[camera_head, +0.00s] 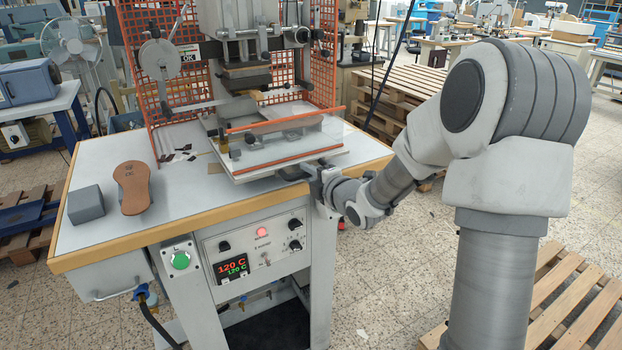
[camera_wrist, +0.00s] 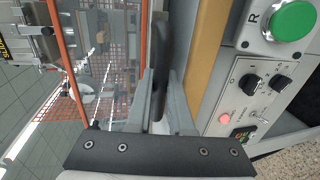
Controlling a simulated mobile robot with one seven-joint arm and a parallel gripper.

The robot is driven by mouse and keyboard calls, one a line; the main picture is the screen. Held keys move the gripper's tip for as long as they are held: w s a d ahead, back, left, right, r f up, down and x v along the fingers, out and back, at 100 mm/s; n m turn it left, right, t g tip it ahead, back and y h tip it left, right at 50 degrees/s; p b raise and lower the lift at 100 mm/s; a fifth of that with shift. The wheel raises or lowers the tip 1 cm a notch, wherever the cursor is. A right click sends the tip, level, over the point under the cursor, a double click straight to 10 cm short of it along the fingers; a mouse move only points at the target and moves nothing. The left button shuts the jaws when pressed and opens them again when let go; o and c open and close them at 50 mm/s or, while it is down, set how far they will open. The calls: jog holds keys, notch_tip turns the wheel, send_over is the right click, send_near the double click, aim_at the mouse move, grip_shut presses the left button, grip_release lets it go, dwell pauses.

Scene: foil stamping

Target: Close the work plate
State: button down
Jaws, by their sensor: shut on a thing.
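The work plate (camera_head: 246,174) is a pale flat plate at the front of the foil stamping press (camera_head: 245,35). It sits pulled out toward the table's front edge, forward of the press head (camera_head: 246,78). A clear guard with orange bars (camera_head: 283,122) stands over it. A dark handle (camera_wrist: 161,62) is at the plate's front. My gripper (camera_wrist: 160,98) is shut on this handle, with one finger on each side in the wrist view. In the head view my gripper (camera_head: 318,178) is at the plate's front edge, and its fingertips are partly hidden.
A shoe insole (camera_head: 133,187) and a grey block (camera_head: 87,204) lie on the table's left. Below the table edge is the control panel (camera_head: 262,250) with a green button (camera_head: 181,260). Orange mesh (camera_head: 150,60) flanks the press. Pallets (camera_head: 565,300) lie on the right floor.

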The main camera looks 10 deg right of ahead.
aim_at(298, 162)
jog(key=b+x, duration=0.1)
jog(key=x, duration=0.1)
jog(key=r+b+x, duration=0.1)
jog(key=x, duration=0.2)
jog(key=b+x, duration=0.1)
jog(key=x, duration=0.2)
jog(key=shift+w+r, duration=0.2)
jog(key=shift+r, duration=0.15)
jog(key=c, duration=0.8)
grip_release()
jog(key=shift+s, duration=0.1)
jog(key=p+v, duration=0.1)
jog(key=v, duration=1.6)
jog(key=shift+s, duration=0.15)
